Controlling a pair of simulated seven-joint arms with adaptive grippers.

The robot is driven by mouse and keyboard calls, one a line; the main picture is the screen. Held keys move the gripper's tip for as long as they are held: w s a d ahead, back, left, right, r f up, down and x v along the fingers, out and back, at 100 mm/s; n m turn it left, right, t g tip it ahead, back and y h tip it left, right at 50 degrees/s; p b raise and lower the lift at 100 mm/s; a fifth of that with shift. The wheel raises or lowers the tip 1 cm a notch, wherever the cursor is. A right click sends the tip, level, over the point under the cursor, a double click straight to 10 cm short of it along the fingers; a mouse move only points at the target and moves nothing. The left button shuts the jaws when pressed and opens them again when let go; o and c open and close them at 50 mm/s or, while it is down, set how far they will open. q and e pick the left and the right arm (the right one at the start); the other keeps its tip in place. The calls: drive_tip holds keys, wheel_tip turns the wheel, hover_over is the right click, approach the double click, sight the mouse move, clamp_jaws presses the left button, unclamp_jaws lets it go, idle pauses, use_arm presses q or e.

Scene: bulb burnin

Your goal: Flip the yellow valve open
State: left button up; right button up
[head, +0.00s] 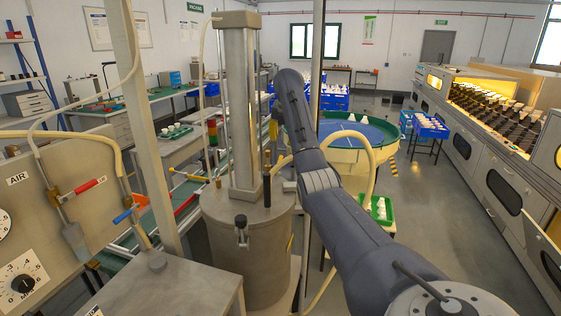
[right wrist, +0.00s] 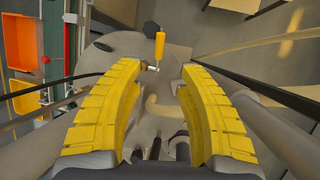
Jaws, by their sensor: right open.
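A yellow valve handle (right wrist: 160,45) on a silver stem shows in the right wrist view, over the edge of the grey metal tank (right wrist: 112,45). It lies just past the gap between my right gripper's fingertips (right wrist: 160,73). The yellow-padded fingers are open and apart from it, with nothing between them. In the head view, my right gripper (head: 273,128) is mostly hidden by its own arm, beside the tank's column. A yellow lever (head: 196,177) sticks out at the left of the tank (head: 255,240); I cannot tell if it is the same handle. My left gripper is out of view.
The tall column (head: 241,110) rises from the tank lid beside my right arm. Hoses (head: 370,170) loop around the tank. A panel with red (head: 90,186) and blue (head: 122,216) handles stands at left. A round green-rimmed feeder (head: 345,150) is behind.

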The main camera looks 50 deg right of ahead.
sight(280, 158)
drive_tip(key=x, duration=1.3)
drive_tip(key=shift+w+f, duration=0.1)
drive_tip(key=shift+w, duration=0.05)
clamp_jaws()
